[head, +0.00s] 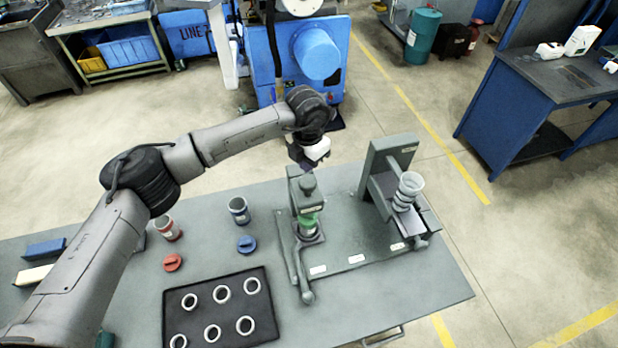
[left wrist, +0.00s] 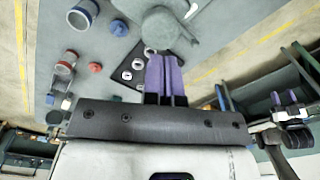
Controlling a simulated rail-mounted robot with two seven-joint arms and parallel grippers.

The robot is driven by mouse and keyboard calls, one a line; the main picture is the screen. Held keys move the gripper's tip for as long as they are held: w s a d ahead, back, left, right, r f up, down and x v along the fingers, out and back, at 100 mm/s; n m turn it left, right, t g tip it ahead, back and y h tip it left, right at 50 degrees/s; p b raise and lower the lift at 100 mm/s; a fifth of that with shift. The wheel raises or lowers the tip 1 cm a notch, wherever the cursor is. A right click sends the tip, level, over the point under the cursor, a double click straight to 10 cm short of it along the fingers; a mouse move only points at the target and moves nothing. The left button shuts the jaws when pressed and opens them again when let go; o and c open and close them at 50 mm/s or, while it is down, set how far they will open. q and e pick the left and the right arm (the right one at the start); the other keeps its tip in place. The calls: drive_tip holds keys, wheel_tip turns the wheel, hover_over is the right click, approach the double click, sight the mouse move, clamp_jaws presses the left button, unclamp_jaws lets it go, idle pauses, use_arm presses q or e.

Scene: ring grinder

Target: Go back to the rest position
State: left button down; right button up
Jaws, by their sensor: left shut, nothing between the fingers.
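My left gripper (head: 308,162) hangs above the green-grey press fixture (head: 306,190) on the table, near its top knob. In the left wrist view its purple fingers (left wrist: 165,75) are together with nothing between them. The press top (left wrist: 168,28) shows just beyond the fingertips; I cannot tell if they touch. A green piece (head: 307,222) sits in the press. My right gripper does not show in the head view. Dark parts with purple pieces (left wrist: 290,98) at the right of the left wrist view may be it, too small to read.
A stand with a stack of rings (head: 407,190) is right of the press. A black mat (head: 195,328) with several rings lies in front. A red jar (head: 168,228), blue jar (head: 238,210), red cap (head: 172,263) and blue cap (head: 246,244) are to the left. The table's right front is clear.

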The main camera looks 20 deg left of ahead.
use_arm(q)
drive_tip(key=shift+r, duration=0.4)
